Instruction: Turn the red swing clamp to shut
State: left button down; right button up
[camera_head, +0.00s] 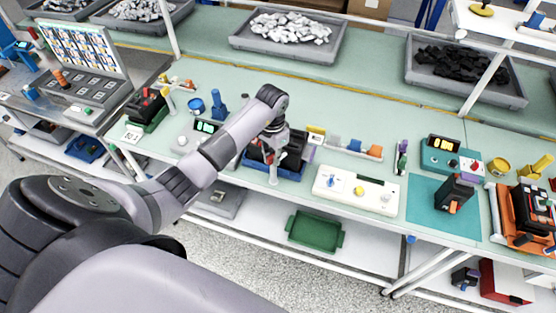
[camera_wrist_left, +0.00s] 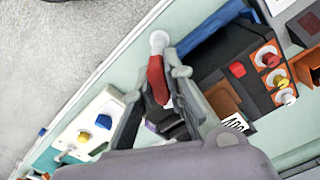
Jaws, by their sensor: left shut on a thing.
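The red swing clamp (camera_wrist_left: 156,80) shows in the left wrist view as a red handle with a pale rounded end. My left gripper (camera_wrist_left: 160,84) has its fingers on either side of the handle and is shut on it. In the head view the left gripper (camera_head: 271,150) reaches down at the front of a blue fixture (camera_head: 290,174) that holds a black breaker (camera_head: 295,150). The breaker (camera_wrist_left: 245,80) lies right of the handle in the wrist view. The clamp's pivot is hidden by my fingers. My right gripper is not in view.
A white panel with coloured knobs (camera_head: 340,196) stands right of the fixture. A row of small coloured blocks (camera_head: 354,146) is behind it. A teal mat (camera_head: 425,199) with a dark device lies farther right. Grey bins (camera_head: 290,49) line the back. The bench behind the fixture has free room.

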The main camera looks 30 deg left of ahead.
pick_arm(q)
jog(key=shift+s+d+f+n, duration=0.1)
jog(key=shift+d+f+n, duration=0.05)
jog(key=shift+n, duration=0.75)
jog(key=c, duration=1.5)
grip_release()
jog(key=shift+a, duration=0.2)
jog(key=shift+c, duration=0.2)
